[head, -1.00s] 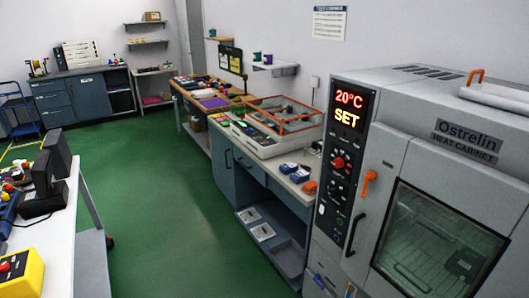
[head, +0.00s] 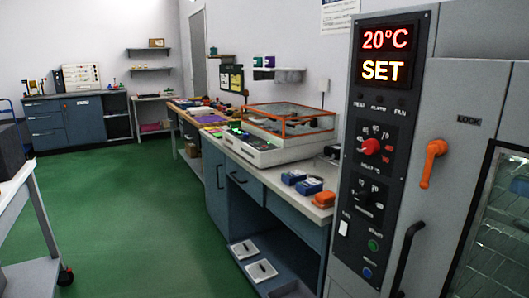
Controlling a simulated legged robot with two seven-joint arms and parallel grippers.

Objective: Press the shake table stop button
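A low light-grey machine (head: 266,153) with an orange-framed clear top (head: 290,118) sits on the bench along the right wall, in the middle of the head view; it looks like the shake table. Small green-lit parts (head: 236,129) show at its left end, too small to tell whether one is the stop button. Neither of my grippers is in view.
The grey heat cabinet (head: 465,75) stands close on the right, its panel reading 20°C SET, with an orange handle (head: 432,163). Blue boxes (head: 308,186) and an orange item (head: 324,199) lie on the bench. A white table (head: 14,183) is at left. Green floor (head: 130,215) is clear between.

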